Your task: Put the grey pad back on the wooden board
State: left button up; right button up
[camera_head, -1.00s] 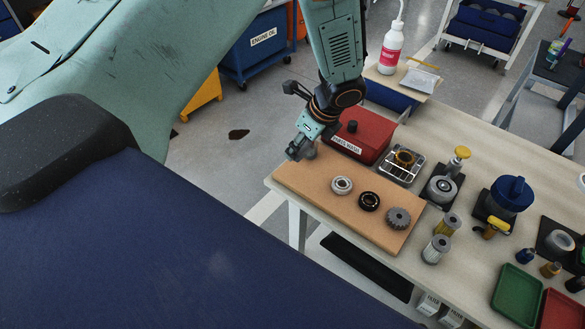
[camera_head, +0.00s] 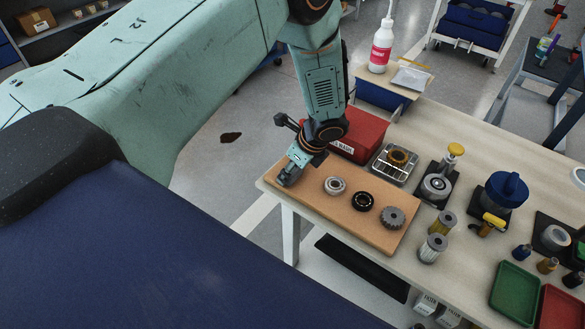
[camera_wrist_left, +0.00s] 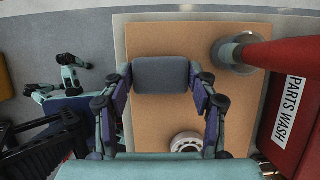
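My left gripper (camera_head: 292,166) is over the left end of the wooden board (camera_head: 318,213), pointing down. In the left wrist view, its two fingers are closed on the two ends of the grey pad (camera_wrist_left: 160,75), a dark rounded block. The pad also shows at the fingertips in the head view (camera_head: 287,177). The wooden board (camera_wrist_left: 165,115) lies beneath the pad. I cannot tell whether the pad touches the board. A pale ring bearing (camera_head: 335,186), a black bearing (camera_head: 364,202) and a grey gear (camera_head: 392,217) sit in a row on the board. My right gripper is not in view.
The red parts-wash can (camera_head: 358,135) stands close behind the gripper. A wire tray (camera_head: 395,164) with an amber ring is beside it. Two filters (camera_head: 432,249) stand right of the board. Green (camera_head: 515,290) and red trays are at the lower right. The board's left end is near the table corner.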

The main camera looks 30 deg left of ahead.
pick_arm(q)
jog(key=o, duration=0.3)
jog(key=shift+s+d+r, duration=0.15)
jog(key=shift+d+r, duration=0.05)
jog(key=shift+o, duration=0.2)
jog(key=shift+d, duration=0.15)
jog(key=shift+a, duration=0.2)
jog(key=shift+r, duration=0.15)
jog(key=p+v, duration=0.2)
jog(key=v, duration=0.9)
jog(key=shift+d+r, duration=0.3)
jog(key=shift+d, duration=0.05)
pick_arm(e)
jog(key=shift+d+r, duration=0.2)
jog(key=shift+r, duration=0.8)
pick_arm(q)
jog(key=shift+a, duration=0.1)
